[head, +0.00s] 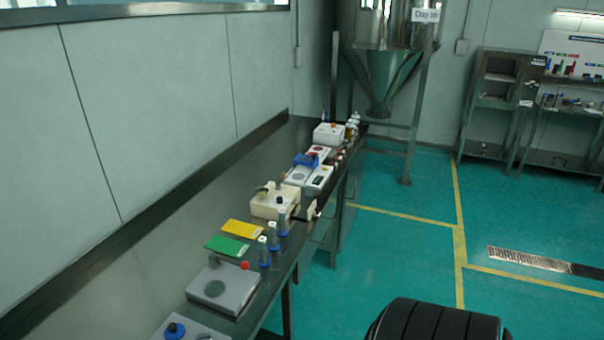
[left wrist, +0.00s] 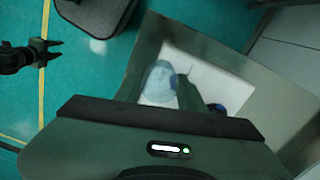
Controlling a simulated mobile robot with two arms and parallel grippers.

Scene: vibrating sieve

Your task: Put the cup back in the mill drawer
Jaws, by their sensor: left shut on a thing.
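In the left wrist view, a pale blue, see-through cup (left wrist: 158,82) shows just beyond my left gripper (left wrist: 160,94), which is shut on it. The cup's lower part is hard to make out. A black two-pronged gripper, which looks like my right gripper (left wrist: 52,52), hangs over the green floor at the left edge, its prongs apart and empty. In the head view, a cream machine (head: 268,205) with a dark top part stands midway along the bench; it looks like the mill. Its drawer is too small to tell clearly. Neither gripper shows in the head view.
The long dark steel bench (head: 130,255) runs along the wall. A yellow tray (head: 242,230), a green tray (head: 227,247), blue-based bottles (head: 273,238) and a grey device (head: 222,287) crowd its front edge. A hopper (head: 385,75) stands behind. The bench's wall side is clear.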

